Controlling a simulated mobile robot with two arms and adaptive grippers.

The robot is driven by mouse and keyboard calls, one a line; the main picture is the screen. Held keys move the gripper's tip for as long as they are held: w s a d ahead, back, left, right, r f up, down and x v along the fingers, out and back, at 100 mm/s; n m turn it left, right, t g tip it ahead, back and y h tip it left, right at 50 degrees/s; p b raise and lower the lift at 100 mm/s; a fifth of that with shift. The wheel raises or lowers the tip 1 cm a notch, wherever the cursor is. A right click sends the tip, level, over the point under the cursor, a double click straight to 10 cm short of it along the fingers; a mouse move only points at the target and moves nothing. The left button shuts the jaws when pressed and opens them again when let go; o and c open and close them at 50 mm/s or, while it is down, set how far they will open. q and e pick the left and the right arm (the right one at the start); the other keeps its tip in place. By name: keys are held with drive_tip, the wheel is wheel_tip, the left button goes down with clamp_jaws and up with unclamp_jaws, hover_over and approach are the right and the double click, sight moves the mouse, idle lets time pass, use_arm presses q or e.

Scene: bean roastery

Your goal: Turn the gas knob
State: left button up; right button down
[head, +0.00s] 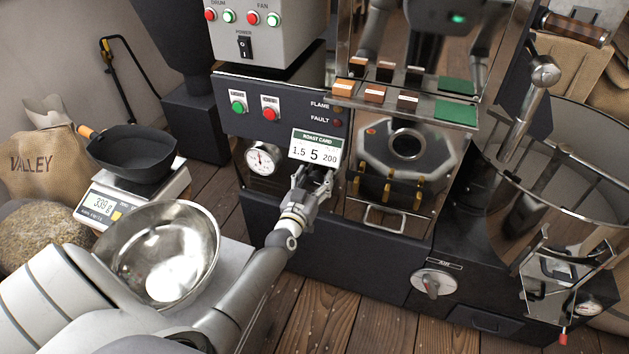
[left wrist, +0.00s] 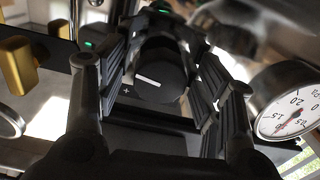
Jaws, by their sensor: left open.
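The gas knob (left wrist: 160,78) is a round black knob with a white pointer line, in the middle of the left wrist view, on the roaster's dark front panel. A small plus mark shows beside it. My left gripper (left wrist: 160,88) is open, with a finger on each side of the knob; I cannot tell whether they touch it. In the head view my left gripper (head: 320,180) is at the panel just below the roast card (head: 315,148) and hides the knob. My right gripper is not in view.
A round gauge (head: 262,159) sits left of my left gripper. Brass handles (head: 390,188) are close on its right. A separate silver air knob (head: 433,283) is lower right. A steel bowl (head: 206,262) and a scale (head: 172,186) with a black pan (head: 133,157) stand left.

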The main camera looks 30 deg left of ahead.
use_arm(q)
drive_tip(key=shift+c, duration=0.4)
drive_tip(key=c, duration=0.9)
